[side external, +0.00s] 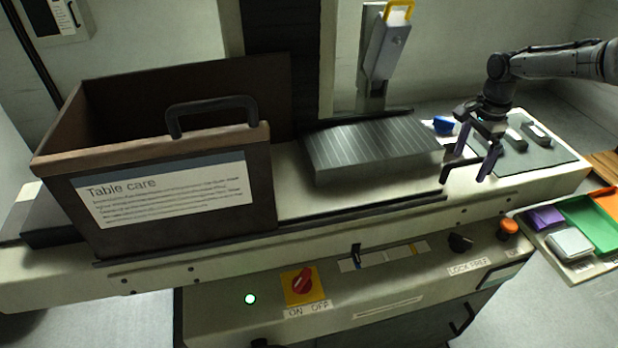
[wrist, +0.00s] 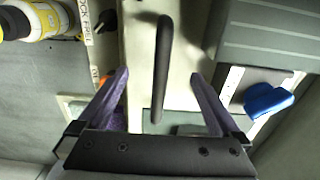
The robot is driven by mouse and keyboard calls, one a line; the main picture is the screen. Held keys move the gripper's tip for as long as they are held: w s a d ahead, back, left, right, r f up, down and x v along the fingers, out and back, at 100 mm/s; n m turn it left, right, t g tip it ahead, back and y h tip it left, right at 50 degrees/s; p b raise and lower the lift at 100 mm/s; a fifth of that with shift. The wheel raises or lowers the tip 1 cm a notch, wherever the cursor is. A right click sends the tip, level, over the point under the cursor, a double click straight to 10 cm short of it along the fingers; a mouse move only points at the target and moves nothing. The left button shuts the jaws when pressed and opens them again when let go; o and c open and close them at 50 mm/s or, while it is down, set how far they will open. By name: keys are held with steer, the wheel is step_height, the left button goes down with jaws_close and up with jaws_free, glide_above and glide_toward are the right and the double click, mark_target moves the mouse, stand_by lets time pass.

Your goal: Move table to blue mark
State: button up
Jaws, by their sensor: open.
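The machine table carries a grey ribbed block (side external: 375,148). A black bar handle (side external: 458,172) stands at the table's right end. In the wrist view the handle (wrist: 162,60) lies between my two purple fingers, but I cannot tell how deep it sits or whether either finger touches it. My gripper (side external: 475,160) is open at the handle, and it also shows in the wrist view (wrist: 158,75). A pale scale strip (side external: 388,255) on the front panel has a yellow mark and a dark pointer (side external: 356,256). Blue shows close to the pointer; their exact offset is too small to tell.
A dark box labelled "Table care" (side external: 165,195) covers the left side. Below are a red switch (side external: 302,280), a LOCK/FREE knob (side external: 460,243) and an orange knob (side external: 507,228). A blue object (side external: 444,125) lies behind the handle. Trays (side external: 590,222) stand at right.

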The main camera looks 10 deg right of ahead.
steer(key=shift+r, duration=3.55)
steer(key=shift+r, duration=0.3)
steer(key=s+r+n+t, duration=0.1)
steer(key=s+r, duration=0.4)
steer(key=r, duration=0.2)
steer(key=s+r+t, duration=0.2)
steer(key=s+r, duration=0.2)
steer(key=r, duration=0.3)
steer(key=s+r+n+t, duration=0.2)
steer(key=s+r+n, duration=0.15)
steer(key=s, duration=1.05)
steer(key=s+a+f+n, duration=0.1)
steer(key=s+f+n, duration=1)
steer(key=s+n, duration=0.2)
steer(key=shift+f+t, duration=0.25)
steer(key=shift+t, duration=0.05)
